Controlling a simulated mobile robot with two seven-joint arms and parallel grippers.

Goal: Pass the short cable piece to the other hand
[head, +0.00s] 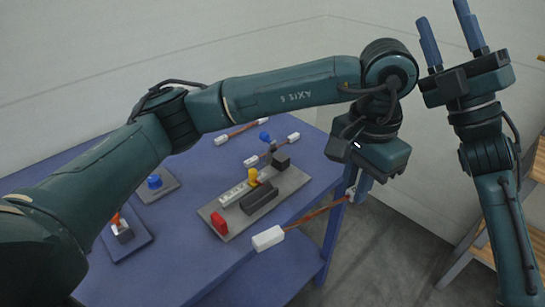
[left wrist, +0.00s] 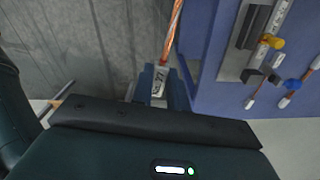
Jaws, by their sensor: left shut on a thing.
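The short cable piece (head: 308,216) is a copper-coloured cable with a white block on each end. My left gripper (head: 360,187) points down and is shut on one white end, beyond the table's right edge. In the left wrist view the cable (left wrist: 173,38) runs up from between the fingers (left wrist: 162,88), with a dark-marked white end there. Its other white end hangs toward the lower left in the head view, near the table edge. My right gripper (head: 448,33) points up at the upper right, fingers apart and empty, well away from the cable.
A blue table (head: 180,262) holds a grey fixture plate (head: 291,188) with red, yellow and black parts. Two similar cables (head: 236,132) lie at its back. Small stations with a blue knob (head: 154,182) and a red part stand left. A wooden-topped rack (head: 455,258) stands right.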

